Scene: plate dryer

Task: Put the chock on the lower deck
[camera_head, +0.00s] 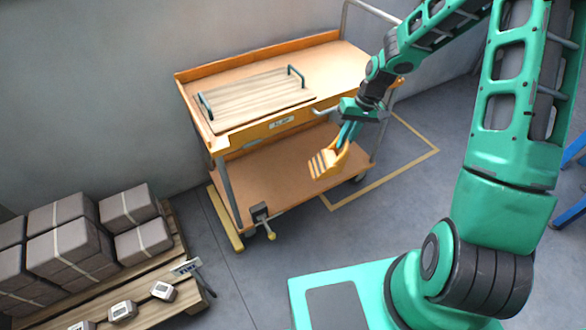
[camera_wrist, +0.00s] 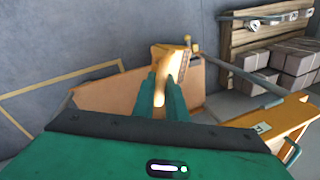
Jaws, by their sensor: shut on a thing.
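A yellow-orange chock (camera_head: 326,162) with a ridged face is held in my gripper (camera_head: 346,140), over the front right part of the cart's lower deck (camera_head: 270,185). In the wrist view the chock (camera_wrist: 170,62) sticks out beyond the two green fingers of my gripper (camera_wrist: 163,92), which are shut on it. The lower deck (camera_wrist: 102,94) lies behind and below it there. I cannot tell for certain whether the chock touches the deck. The visible part of the lower deck is otherwise bare.
The cart's upper deck (camera_head: 335,60) carries a wooden board (camera_head: 258,98) with green handles and overhangs the lower deck. A pallet (camera_head: 165,310) with wrapped grey blocks (camera_head: 65,245) stands at left. A yellow floor line (camera_head: 400,165) runs right of the cart.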

